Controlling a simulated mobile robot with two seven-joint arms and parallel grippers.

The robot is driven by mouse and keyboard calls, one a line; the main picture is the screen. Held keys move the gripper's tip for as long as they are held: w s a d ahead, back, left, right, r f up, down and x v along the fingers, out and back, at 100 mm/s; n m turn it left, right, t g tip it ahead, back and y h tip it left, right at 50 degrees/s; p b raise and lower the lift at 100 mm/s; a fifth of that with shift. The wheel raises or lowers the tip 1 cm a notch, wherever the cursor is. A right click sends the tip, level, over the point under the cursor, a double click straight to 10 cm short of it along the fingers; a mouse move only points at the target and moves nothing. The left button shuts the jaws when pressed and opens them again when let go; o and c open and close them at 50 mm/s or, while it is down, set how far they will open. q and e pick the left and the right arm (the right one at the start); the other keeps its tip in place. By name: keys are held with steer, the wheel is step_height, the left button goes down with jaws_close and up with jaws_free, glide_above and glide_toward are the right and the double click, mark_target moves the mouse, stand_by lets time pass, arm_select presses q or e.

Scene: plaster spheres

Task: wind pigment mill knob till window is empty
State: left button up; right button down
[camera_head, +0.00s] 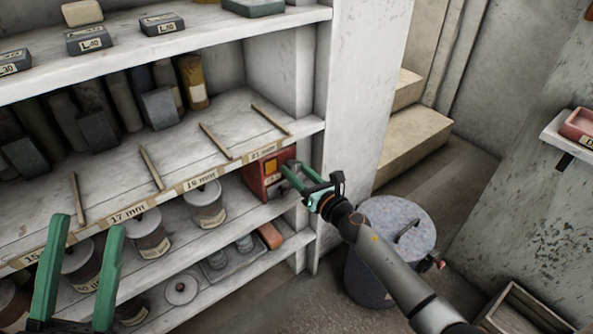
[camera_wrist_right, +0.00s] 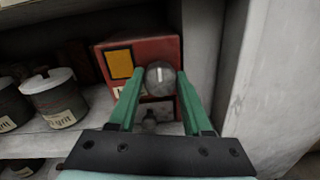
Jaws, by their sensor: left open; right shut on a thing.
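The pigment mill is a red box (camera_head: 256,178) on the middle shelf at the right end of the shelving. It also shows in the right wrist view (camera_wrist_right: 172,50). A yellow-orange window (camera_wrist_right: 121,64) is on its front, at the upper left. A round grey knob (camera_wrist_right: 160,76) with a pale mark sits on the front. My right gripper (camera_wrist_right: 163,82) is shut on the knob, one green finger on each side. In the head view my right gripper (camera_head: 290,175) partly hides the mill's front. My left gripper (camera_head: 85,235) is open and empty, at the lower left before the shelves.
Lidded pots (camera_head: 206,205) stand left of the mill. A tray (camera_head: 232,262) and an orange block (camera_head: 270,235) lie on the shelf below. A lidded grey bin (camera_head: 372,280) stands on the floor under my right arm. A white upright (camera_head: 350,110) bounds the mill's right side.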

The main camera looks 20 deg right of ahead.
steer(key=m+p, duration=0.2)
steer(key=m, duration=0.4)
arm_select(q)
step_height(320, 180, up, 4)
steer(key=p, duration=0.2)
arm_select(e)
steer(key=m, duration=0.6)
steer(key=shift+d+g, duration=0.1)
steer(key=shift+g, duration=0.2)
steer(key=m+p, duration=0.2)
steer(key=m, duration=0.2)
steer(key=shift+m, duration=0.4)
steer(key=m+p, duration=0.1)
steer(key=m, duration=0.4)
steer(key=shift+f+y, duration=0.1)
steer(key=shift+y, duration=0.3)
arm_select(q)
steer(key=w+a+f+n+g+y, duration=0.1)
steer(key=w+f+n+g+y, duration=0.1)
steer(key=f+y, duration=0.3)
steer(key=w+a+f+n+g+y, duration=0.1)
steer(key=w+f+n+y, duration=0.4)
steer(key=f, duration=0.8)
steer(key=shift+f+g+p, duration=0.4)
steer(key=shift+g, duration=0.5)
arm_select(e)
steer(key=shift+m, duration=1)
